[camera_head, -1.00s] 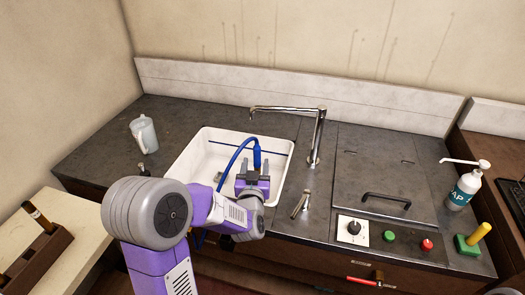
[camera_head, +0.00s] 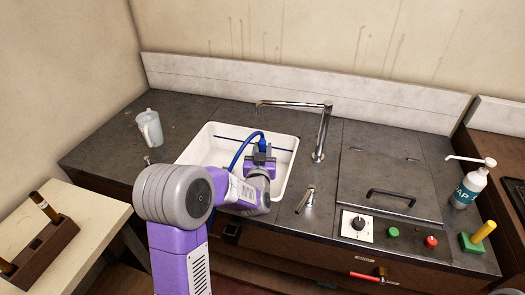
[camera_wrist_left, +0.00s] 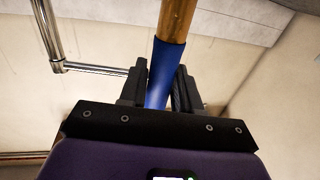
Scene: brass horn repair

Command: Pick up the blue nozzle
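The blue nozzle (camera_head: 262,146) stands at the end of a blue hose (camera_head: 240,150) over the white sink. My left gripper (camera_head: 263,160) reaches over the sink's front part, with its fingers at the nozzle. In the left wrist view the blue nozzle (camera_wrist_left: 168,70) runs up between the two dark fingers of the left gripper (camera_wrist_left: 161,82), which lie close against both sides. A brown-orange length continues above the blue part. The nozzle's lower end is hidden by the gripper. My right gripper is not in view.
The white sink (camera_head: 208,141) is set in a dark counter. A chrome tap (camera_head: 322,130) stands behind and right of the gripper, with a small metal lever (camera_head: 305,200) in front. A pitcher (camera_head: 150,128) stands at left; a soap bottle (camera_head: 469,188) at right.

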